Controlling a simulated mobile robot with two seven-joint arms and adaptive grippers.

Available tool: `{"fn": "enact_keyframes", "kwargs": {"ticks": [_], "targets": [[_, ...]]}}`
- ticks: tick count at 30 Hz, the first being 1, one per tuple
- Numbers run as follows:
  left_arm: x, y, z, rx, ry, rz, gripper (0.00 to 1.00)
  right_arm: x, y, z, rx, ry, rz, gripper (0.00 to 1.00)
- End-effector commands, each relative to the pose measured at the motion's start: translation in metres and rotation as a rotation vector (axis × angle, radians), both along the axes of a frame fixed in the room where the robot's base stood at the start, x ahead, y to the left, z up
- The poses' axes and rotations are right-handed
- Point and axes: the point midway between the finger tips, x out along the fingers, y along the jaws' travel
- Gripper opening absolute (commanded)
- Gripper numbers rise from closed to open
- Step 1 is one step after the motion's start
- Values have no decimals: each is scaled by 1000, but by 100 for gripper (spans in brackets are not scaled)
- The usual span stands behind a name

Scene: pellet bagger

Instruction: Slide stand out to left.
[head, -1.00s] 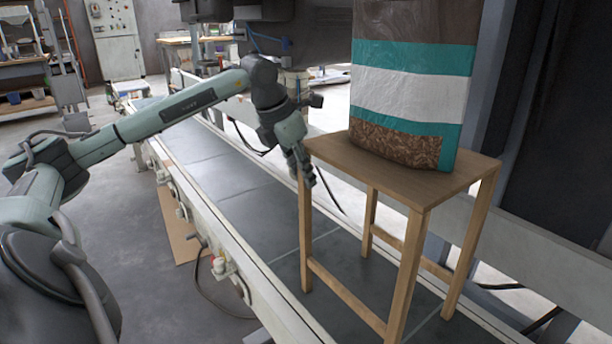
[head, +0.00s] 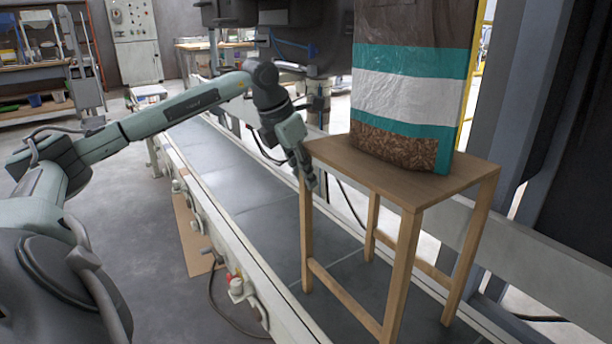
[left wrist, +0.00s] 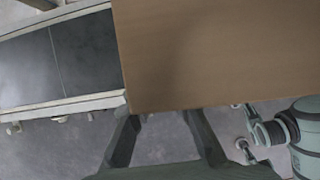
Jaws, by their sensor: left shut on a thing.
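The stand (head: 400,180) is a light wooden stool with a flat top and slim legs, upright on the dark conveyor. A tall printed pellet bag (head: 408,95), brown, teal and white, stands upright on its top. My left gripper (head: 308,178) is shut on the stand at its near left corner, by the top of a leg. In the left wrist view, the brown stand top (left wrist: 215,55) fills the upper right and hides the fingertips. My right gripper is in neither view.
The conveyor (head: 225,185) runs away to the upper left and is clear left of the stand. Its pale side rail (head: 215,215) carries knobs and fittings. Dark machinery (head: 290,45) stands behind, and a grey post (head: 520,90) is at right.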

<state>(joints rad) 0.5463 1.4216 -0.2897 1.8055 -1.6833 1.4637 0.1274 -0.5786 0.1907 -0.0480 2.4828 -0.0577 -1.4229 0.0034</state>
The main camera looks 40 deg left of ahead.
Motion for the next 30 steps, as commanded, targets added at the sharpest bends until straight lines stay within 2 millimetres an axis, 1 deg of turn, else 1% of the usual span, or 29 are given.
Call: {"fn": "enact_keyframes", "kwargs": {"ticks": [1, 13, 14, 19, 27, 30], "targets": [[1, 6, 1, 12, -3, 9, 0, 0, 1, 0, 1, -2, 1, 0], [0, 7, 1, 11, -3, 8, 0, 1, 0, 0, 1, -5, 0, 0], [0, 7, 1, 11, -3, 8, 22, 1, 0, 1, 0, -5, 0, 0], [0, 5, 1, 10, -3, 6, 43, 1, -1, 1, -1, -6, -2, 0], [0, 4, 1, 6, -2, 3, 44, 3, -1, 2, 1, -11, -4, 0], [-1, 4, 5, 6, -3, 3, 44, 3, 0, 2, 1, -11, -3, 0]]}}
